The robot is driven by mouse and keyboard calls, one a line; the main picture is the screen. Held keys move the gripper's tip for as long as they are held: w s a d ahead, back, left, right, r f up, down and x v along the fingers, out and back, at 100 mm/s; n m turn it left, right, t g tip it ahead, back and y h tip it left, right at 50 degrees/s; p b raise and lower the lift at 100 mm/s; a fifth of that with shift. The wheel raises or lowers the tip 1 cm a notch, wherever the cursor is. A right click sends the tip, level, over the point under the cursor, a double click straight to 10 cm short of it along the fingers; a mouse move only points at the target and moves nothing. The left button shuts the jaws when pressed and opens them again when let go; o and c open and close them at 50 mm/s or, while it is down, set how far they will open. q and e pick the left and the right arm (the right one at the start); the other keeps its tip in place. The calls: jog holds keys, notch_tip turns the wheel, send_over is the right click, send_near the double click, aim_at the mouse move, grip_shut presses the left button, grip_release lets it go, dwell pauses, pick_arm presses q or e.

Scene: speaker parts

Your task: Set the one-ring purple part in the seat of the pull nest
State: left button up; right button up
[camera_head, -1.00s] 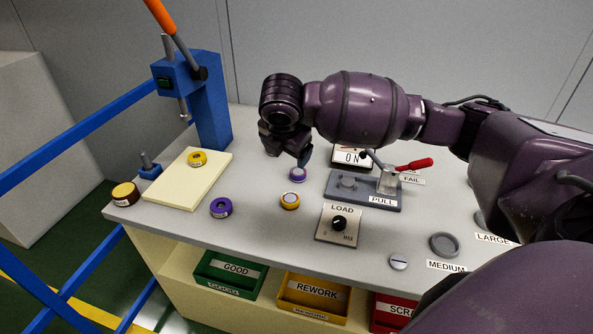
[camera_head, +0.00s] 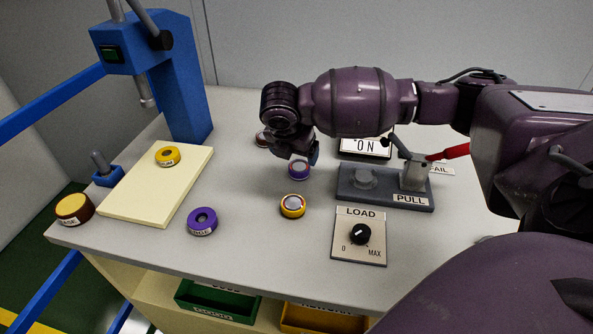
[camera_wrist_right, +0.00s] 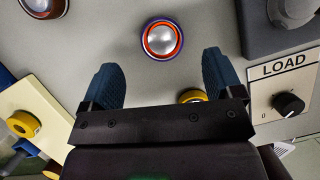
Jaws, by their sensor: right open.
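A purple part (camera_head: 299,169) with a silver dome and one orange-red ring stands on the grey table. It also shows in the right wrist view (camera_wrist_right: 162,32), ahead of my fingertips and roughly centred between them. My right gripper (camera_head: 303,156) is above and just behind this part and partly overlaps it in the head view. In the right wrist view its blue fingers (camera_wrist_right: 160,75) are spread wide with nothing between them. The grey pull nest (camera_head: 348,191) lies to the right, with an empty-looking round seat (camera_head: 366,178) and a red-handled lever (camera_head: 450,152). My left gripper is out of view.
A yellow part (camera_head: 293,206) stands just in front of the purple part. Another purple part (camera_head: 202,221) with a dark centre stands to the left. A LOAD dial panel (camera_head: 359,250) lies in front of the nest. A blue press (camera_head: 180,80) and cream board (camera_head: 150,205) stand left.

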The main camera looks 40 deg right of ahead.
aim_at(300, 165)
jog(key=shift+x, duration=0.95)
jog(key=b+x, duration=0.1)
jog(key=x, duration=0.2)
jog(key=shift+s+f+b, duration=0.15)
jog(key=shift+f+b, duration=0.25)
jog(key=shift+f, duration=0.05)
jog(key=shift+d+f, duration=0.15)
jog(key=shift+f, duration=0.15)
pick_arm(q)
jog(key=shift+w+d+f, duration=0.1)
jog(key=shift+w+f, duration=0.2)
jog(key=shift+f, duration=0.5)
pick_arm(e)
jog(key=shift+r, duration=0.1)
